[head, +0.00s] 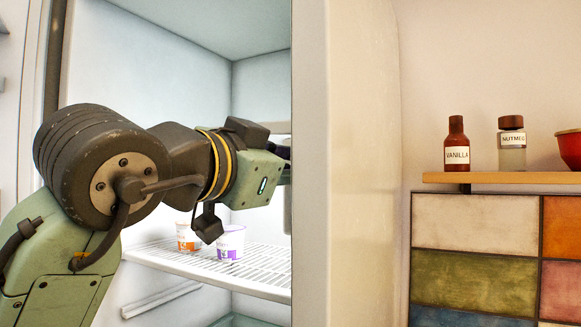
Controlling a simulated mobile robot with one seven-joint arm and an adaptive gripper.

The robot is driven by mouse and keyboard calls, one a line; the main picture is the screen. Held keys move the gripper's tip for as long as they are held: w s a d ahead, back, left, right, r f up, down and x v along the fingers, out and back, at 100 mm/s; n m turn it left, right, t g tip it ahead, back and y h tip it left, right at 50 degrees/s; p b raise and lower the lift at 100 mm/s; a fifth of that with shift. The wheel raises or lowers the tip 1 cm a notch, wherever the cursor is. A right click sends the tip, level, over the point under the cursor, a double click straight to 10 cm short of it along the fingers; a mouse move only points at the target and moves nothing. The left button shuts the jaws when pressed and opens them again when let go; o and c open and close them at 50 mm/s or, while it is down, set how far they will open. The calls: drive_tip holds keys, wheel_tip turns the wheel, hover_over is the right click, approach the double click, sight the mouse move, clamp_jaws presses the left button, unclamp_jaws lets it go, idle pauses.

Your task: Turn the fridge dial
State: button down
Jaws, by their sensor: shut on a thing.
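My arm reaches from the left into an open white fridge (170,50). The wrist goes behind the fridge's right front edge (320,160), which hides most of my gripper (286,165). Only the dark base of the gripper shows, at the fridge's inner right side, and its fingertips are hidden. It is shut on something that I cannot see. A small part of a pale fitting (282,128) shows just above the gripper, beside the edge. The dial itself is not visible, so I cannot tell how it is turned.
Below my wrist, an orange-marked cup (186,238) and a purple-marked cup (230,243) stand on a white wire shelf (255,262). Right of the fridge, a wooden ledge (520,178) holds a vanilla bottle (457,145), a nutmeg jar (512,150) and a red bowl (571,150).

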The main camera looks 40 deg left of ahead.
drive_tip(key=shift+m, duration=0.3)
drive_tip(key=shift+r+m+g+y, duration=0.15)
drive_tip(key=shift+m+g+y, duration=0.05)
drive_tip(key=shift+m, duration=3.3)
drive_tip(key=shift+r+m+g+y, duration=0.1)
drive_tip(key=shift+m+g+y, duration=0.1)
drive_tip(key=shift+m, duration=3.3)
drive_tip(key=c, duration=1.3)
unclamp_jaws()
